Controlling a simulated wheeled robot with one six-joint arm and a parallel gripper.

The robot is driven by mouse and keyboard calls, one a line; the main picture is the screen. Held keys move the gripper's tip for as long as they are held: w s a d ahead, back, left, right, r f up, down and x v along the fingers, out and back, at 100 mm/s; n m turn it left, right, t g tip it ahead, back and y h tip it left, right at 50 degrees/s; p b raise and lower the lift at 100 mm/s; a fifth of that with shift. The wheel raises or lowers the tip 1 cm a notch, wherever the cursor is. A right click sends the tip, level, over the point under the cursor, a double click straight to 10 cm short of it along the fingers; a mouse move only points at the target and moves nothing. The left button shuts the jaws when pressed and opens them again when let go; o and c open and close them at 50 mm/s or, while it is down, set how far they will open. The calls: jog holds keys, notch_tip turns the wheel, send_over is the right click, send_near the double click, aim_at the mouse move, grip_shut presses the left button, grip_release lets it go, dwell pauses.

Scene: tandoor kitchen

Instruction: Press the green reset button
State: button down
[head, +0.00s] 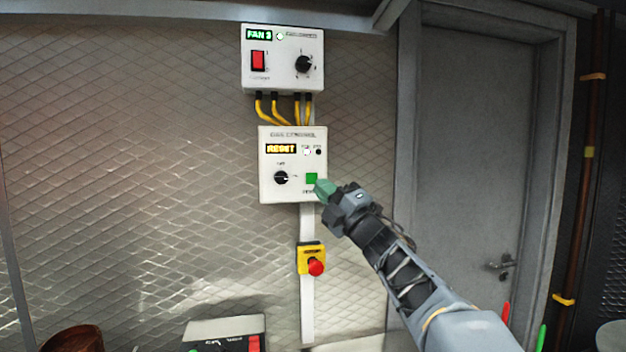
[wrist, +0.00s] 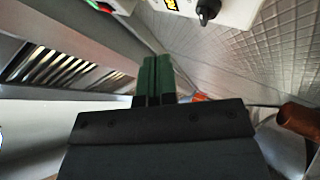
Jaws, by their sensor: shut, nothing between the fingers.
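The box's display (head: 281,149) reads RESET, with a black rotary knob (head: 281,178) left of the button. My gripper (head: 321,187) has green fingers and is just right of and slightly below the button; I cannot tell whether it touches the box. In the wrist view the fingers (wrist: 155,78) are side by side, shut and empty. The button does not show in the wrist view.
Above is a fan box (head: 282,80) with a red switch (head: 258,60) and knob, joined by yellow cables (head: 268,110). Below is a red emergency button (head: 316,267) on a yellow housing. A grey door (head: 475,150) stands to the right. A device (head: 225,328) sits at the bottom.

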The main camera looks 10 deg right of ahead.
aim_at(312, 178)
jog(key=w+p, duration=0.5)
jog(key=w, duration=0.3)
jog(key=shift+w, duration=0.35)
jog(key=shift+w, duration=0.15)
dwell(1.9)
jog(key=shift+w, duration=0.3)
jog(key=shift+w, duration=0.4)
dwell(0.7)
jog(key=shift+s+f+b, duration=0.1)
jog(key=shift+s+b, duration=0.05)
jog(key=shift+b, duration=0.15)
jog(key=shift+s+b, duration=0.65)
